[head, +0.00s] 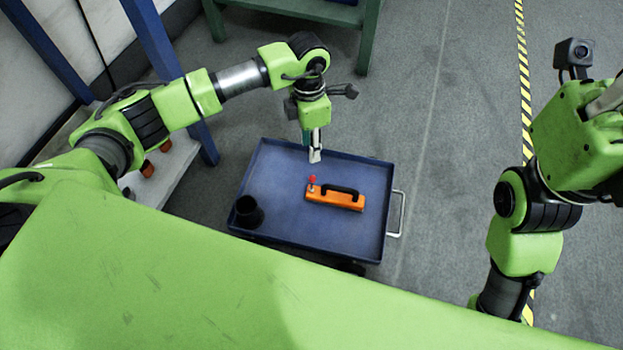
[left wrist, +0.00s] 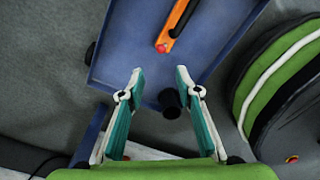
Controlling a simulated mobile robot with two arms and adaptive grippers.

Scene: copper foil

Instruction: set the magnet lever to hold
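An orange magnet block (head: 335,197) with a black handle lies on the blue cart top. A lever with a red knob (head: 312,180) stands at its left end. In the left wrist view the orange block (left wrist: 182,14) is at the top, with the red knob (left wrist: 162,47) at its lower end. My left gripper (head: 315,157) is above the back of the cart, pointing down, apart from the lever. In the left wrist view its two fingers (left wrist: 160,72) are spread with nothing between the tips. My right arm is at the right edge; its fingers do not show clearly.
The blue cart tray (head: 285,165) has a raised rim and a pale handle (head: 396,214) on its right. A dark cup (head: 248,211) stands at its left front corner. A green-legged table (head: 300,10) is at the back. Grey floor right of the cart is clear.

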